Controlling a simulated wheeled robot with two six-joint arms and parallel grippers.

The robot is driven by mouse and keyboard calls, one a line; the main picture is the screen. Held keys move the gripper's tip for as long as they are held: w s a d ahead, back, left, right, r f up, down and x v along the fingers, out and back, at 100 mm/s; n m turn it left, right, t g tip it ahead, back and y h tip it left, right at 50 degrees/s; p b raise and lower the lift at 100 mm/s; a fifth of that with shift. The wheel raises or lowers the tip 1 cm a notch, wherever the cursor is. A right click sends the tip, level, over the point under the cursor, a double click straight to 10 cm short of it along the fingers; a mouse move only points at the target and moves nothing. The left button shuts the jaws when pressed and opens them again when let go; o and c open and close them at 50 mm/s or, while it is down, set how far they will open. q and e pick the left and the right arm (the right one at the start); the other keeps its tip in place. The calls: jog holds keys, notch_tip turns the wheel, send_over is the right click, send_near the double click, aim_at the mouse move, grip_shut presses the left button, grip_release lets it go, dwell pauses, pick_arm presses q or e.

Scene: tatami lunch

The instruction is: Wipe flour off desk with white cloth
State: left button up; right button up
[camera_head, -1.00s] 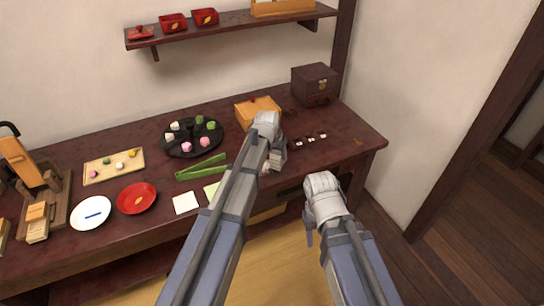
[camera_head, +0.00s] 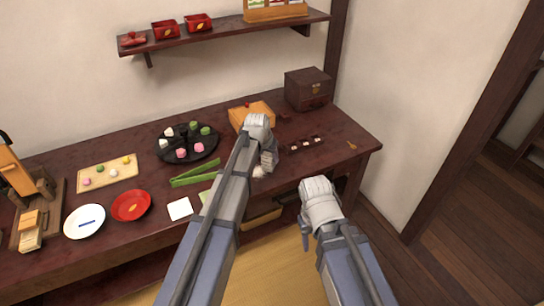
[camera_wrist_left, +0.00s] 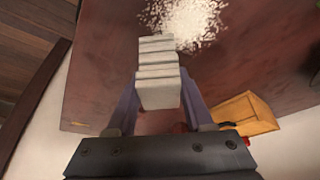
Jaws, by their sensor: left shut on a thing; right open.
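A folded white cloth (camera_wrist_left: 158,75) is clamped between the fingers of my left gripper (camera_wrist_left: 160,95) in the left wrist view. A patch of white flour (camera_wrist_left: 187,18) lies on the dark red-brown desk (camera_wrist_left: 103,45), just beyond the cloth. A gap between cloth and desk cannot be judged. In the head view my left gripper (camera_head: 265,158) is over the desk, right of the green tongs; a small white bit shows below it, and the arm hides most of that spot. My right gripper (camera_head: 305,233) is open and empty in front of the desk's edge.
Green tongs (camera_head: 195,173), a black round tray (camera_head: 187,158) of sweets and a white square (camera_head: 180,208) lie left of my left arm. A wooden box (camera_head: 250,113) stands behind the gripper. A small dark tray (camera_head: 304,144) is right; the desk's right end is mostly clear.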

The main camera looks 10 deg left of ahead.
pick_arm(q)
jog(key=shift+s+a, duration=0.45)
jog(key=shift+a, duration=0.2)
jog(key=shift+s+a, duration=0.45)
jog(key=shift+a, duration=0.2)
jog(key=shift+s+a, duration=0.6)
jog(key=shift+a, duration=0.25)
jog(key=shift+s+a, duration=0.55)
jog(key=shift+a, duration=0.25)
jog(key=shift+s+a+r, duration=0.1)
jog(key=shift+s+a, duration=0.45)
jog(key=shift+a, duration=0.3)
jog(key=shift+s+a, duration=0.55)
jog(key=shift+a, duration=0.25)
jog(key=shift+w+a, duration=0.45)
jog(key=shift+w, duration=0.3)
jog(key=shift+w+d, duration=0.6)
jog(key=shift+d, duration=0.25)
jog(key=shift+w+d, duration=0.55)
jog(key=shift+d, duration=0.3)
